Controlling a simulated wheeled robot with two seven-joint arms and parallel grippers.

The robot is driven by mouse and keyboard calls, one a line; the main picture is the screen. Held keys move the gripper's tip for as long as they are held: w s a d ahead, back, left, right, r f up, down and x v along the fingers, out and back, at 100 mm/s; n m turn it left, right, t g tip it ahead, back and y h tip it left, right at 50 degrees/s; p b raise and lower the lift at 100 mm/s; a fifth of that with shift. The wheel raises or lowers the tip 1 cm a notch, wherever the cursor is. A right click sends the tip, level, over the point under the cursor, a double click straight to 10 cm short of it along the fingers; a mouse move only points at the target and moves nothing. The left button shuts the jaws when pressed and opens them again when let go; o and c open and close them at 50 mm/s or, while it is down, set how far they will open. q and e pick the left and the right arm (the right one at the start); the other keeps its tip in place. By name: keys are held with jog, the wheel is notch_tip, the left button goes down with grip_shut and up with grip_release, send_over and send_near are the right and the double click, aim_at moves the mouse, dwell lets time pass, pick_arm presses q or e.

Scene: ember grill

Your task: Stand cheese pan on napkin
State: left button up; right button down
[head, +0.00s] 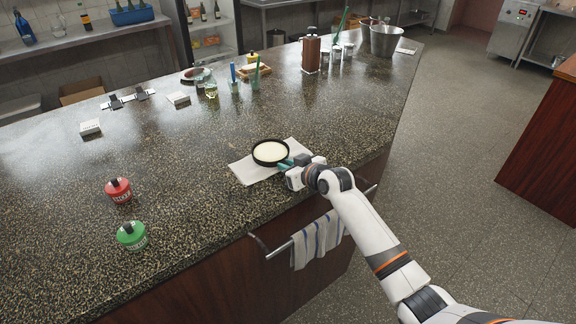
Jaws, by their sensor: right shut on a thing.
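The cheese pan (270,152) is a small round black pan with a pale cream filling. It is over a white napkin (245,171) near the counter's front edge; I cannot tell whether it touches the cloth. My right gripper (287,166) is shut at the pan's near right side, on a teal part that looks like its handle. The fingertips are partly hidden by the gripper body. My left gripper is not in view.
Bottles, cups, a wooden grinder (311,54) and a metal bucket (384,41) stand farther back. A striped towel (318,240) hangs on the front rail.

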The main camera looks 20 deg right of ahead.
dwell(0.3)
jog(key=shift+f+b, duration=0.45)
jog(key=shift+f, duration=0.1)
jog(key=c, duration=1.3)
grip_release()
jog(key=shift+f, duration=0.1)
jog(key=shift+r+p, duration=0.45)
jog(key=shift+r, duration=0.15)
jog(key=v, duration=1.2)
jog(key=shift+b, duration=0.4)
